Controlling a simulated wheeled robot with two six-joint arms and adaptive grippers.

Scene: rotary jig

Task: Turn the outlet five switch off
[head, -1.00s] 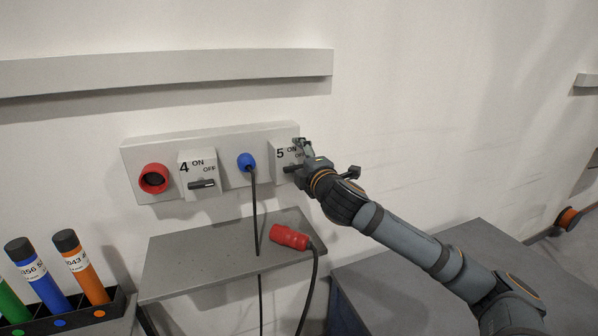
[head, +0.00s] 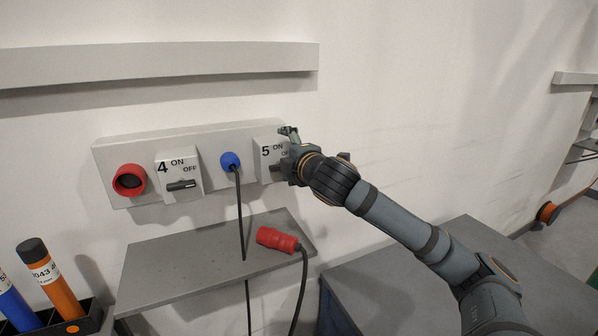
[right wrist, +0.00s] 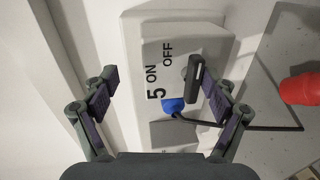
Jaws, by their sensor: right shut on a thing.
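The outlet five switch box (head: 267,153) is at the right end of the grey wall panel, marked 5, ON and OFF. My right gripper (head: 284,151) is in front of it and covers part of its OFF mark. In the right wrist view the dark switch handle (right wrist: 195,82) lies between the fingers, close against the right-hand finger; the left-hand finger appears well apart from it. My left gripper is not in view.
The panel also holds a red socket (head: 129,181), switch four (head: 181,186) and a blue plug (head: 230,161) with a hanging black cable. A red connector (head: 278,239) lies on the small shelf (head: 180,268) below. A long ledge (head: 160,62) runs above.

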